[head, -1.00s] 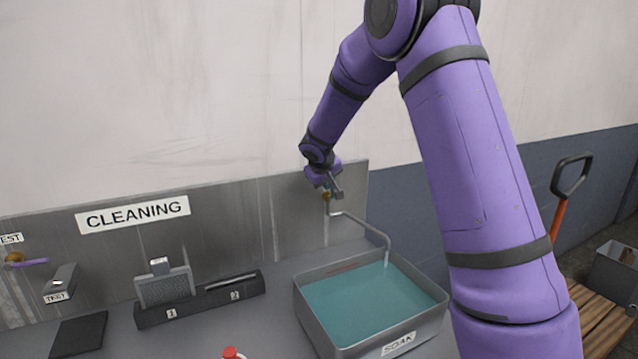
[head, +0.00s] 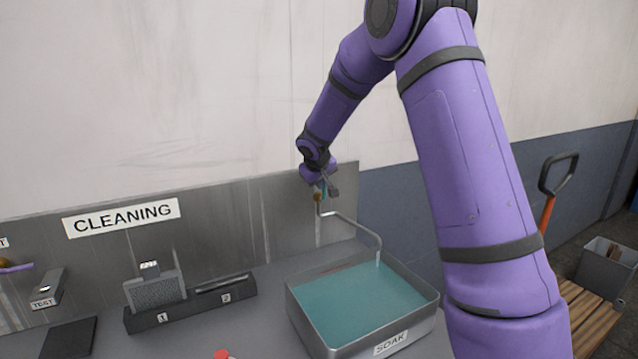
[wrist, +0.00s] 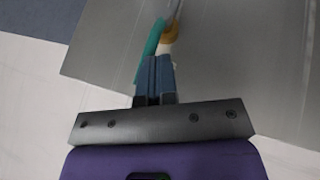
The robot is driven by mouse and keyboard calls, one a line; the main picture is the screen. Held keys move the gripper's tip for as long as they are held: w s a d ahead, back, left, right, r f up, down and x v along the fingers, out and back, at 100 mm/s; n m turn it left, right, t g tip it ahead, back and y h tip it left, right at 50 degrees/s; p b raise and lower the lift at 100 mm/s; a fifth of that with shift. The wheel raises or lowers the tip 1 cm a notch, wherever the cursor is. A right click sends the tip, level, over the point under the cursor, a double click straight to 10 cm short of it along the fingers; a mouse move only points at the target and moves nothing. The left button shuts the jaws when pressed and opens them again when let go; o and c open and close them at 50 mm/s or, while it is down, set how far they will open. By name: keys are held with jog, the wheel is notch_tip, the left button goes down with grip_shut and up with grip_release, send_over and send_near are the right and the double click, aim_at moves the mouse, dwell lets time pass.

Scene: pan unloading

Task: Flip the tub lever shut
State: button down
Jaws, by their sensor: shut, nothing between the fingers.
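The tub lever is a teal handle (wrist: 151,48) on a brass valve (wrist: 170,34) in the wrist view. In the head view, a sliver of the lever (head: 324,189) shows above the brass valve (head: 318,197) on the metal backsplash. My gripper (wrist: 155,62) is shut and empty, its fingertips right at the lever; I cannot tell whether they touch it. In the head view my gripper (head: 325,183) partly hides the lever. A grey bent spout (head: 355,225) runs from the valve to the SOAK tub (head: 291,305), which holds teal water. I cannot tell whether water runs.
The CLEANING sign (head: 120,216) is on the backsplash. A dark rack (head: 190,302) with slots 1 and 2 holds a grey block (head: 155,290). A red-capped thing (head: 222,354) stands at the front edge.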

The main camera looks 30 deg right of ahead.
jog(key=shift+d+r+y, duration=0.1)
jog(key=shift+d+y, duration=0.15)
jog(key=shift+y, duration=0.05)
jog(key=d+f+m+t+y, duration=0.1)
jog(key=d+f+m+y, duration=0.3)
jog(key=d+y, duration=0.5)
jog(key=shift+d+f+m+y, duration=0.2)
jog(key=shift+f+m+y, duration=0.35)
jog(key=shift+y, duration=2.75)
jog(key=shift+f, duration=0.25)
